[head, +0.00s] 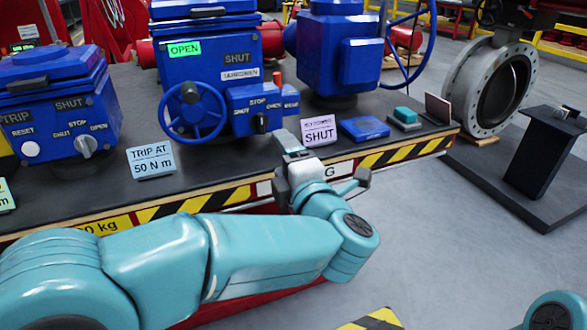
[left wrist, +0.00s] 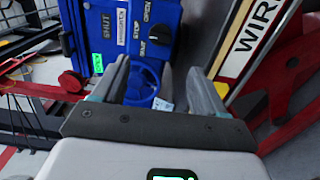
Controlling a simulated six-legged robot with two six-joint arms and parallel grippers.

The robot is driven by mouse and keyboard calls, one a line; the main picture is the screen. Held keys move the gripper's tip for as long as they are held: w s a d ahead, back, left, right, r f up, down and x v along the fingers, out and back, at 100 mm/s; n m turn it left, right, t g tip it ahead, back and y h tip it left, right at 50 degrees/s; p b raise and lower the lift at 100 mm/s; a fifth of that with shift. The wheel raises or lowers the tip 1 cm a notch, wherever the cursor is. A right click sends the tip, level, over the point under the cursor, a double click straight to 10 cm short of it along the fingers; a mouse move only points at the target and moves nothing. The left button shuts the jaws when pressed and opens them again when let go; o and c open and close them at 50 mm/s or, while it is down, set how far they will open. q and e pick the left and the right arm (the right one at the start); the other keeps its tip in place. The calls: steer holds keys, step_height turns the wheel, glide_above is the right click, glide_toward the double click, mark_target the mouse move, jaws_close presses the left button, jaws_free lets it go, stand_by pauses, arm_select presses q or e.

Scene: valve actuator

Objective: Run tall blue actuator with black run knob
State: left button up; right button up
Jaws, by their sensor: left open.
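The tall blue actuator (head: 208,45) stands mid-bench in the head view, with a green OPEN window and a blue handwheel (head: 192,110). Its black run knob (head: 261,123) is on the low box at its right, under SHUT, STOP and OPEN marks. My left gripper (head: 286,139) is just right of and below the knob, apart from it and empty. In the left wrist view, the open fingers (left wrist: 160,78) show with the blue box (left wrist: 135,25) beyond them and the black knob (left wrist: 160,34) on it. My right gripper is not in view.
A shorter blue actuator (head: 55,95) with a grey knob stands at left. Another blue unit (head: 340,50) stands at right. Cards (head: 151,161) and (head: 319,130), a blue plate (head: 364,129) and a teal block (head: 405,116) lie along the bench front.

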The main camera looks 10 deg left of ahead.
arm_select(q)
steer(key=v, duration=0.4)
steer(key=shift+s+d, duration=0.15)
steer(key=shift+s, duration=0.1)
